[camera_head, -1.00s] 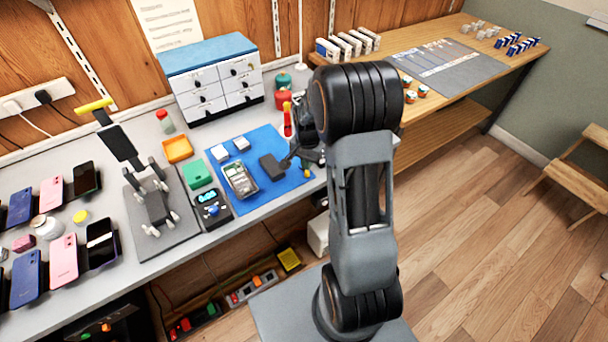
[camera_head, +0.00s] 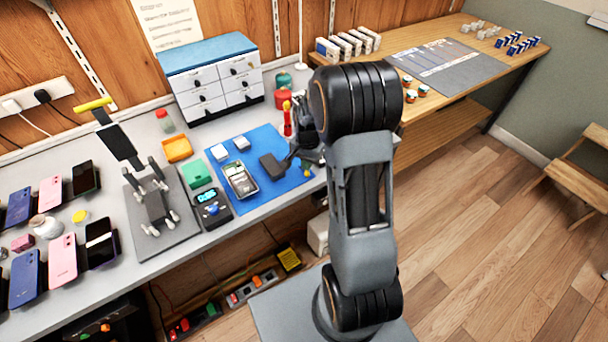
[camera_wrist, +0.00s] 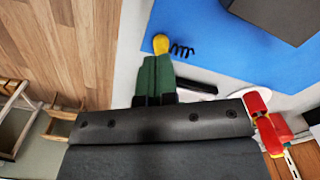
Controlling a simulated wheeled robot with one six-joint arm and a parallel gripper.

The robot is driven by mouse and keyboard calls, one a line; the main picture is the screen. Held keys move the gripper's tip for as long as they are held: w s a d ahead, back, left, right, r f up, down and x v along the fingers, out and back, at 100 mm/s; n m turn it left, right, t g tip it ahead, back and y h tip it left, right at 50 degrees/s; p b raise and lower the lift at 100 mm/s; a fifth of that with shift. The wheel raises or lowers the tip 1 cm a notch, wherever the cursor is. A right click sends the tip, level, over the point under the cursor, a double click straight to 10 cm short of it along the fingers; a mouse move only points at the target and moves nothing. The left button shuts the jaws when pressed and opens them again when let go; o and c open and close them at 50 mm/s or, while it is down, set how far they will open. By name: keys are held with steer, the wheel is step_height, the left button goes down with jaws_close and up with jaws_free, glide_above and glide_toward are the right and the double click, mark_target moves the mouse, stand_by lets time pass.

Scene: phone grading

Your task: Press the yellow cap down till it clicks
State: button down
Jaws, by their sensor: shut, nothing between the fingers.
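A small rounded yellow cap (camera_wrist: 160,44) shows in the wrist view at the bare edge of the blue mat (camera_wrist: 215,45), with a black coiled cord (camera_wrist: 182,50) beside it. My gripper (camera_wrist: 157,60) is shut and empty, its green fingers pressed together. The fingertips point at the cap and overlap its near edge in the picture; I cannot tell whether they touch it. In the head view the yellow cap (camera_head: 306,174) is a tiny spot at the right end of the blue mat (camera_head: 265,203), below my dark wrist. Whether the cap is seated is too small to tell.
A red bottle-like thing (camera_wrist: 268,125) stands close to the right of my gripper. A dark box (camera_wrist: 275,18) lies on the mat.

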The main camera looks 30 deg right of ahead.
steer(key=shift+f+b, duration=0.75)
steer(key=shift+f, duration=0.35)
steer(key=shift+r, duration=0.15)
stand_by(0.4)
steer(key=shift+r+p, duration=2.7)
steer(key=shift+r, duration=0.75)
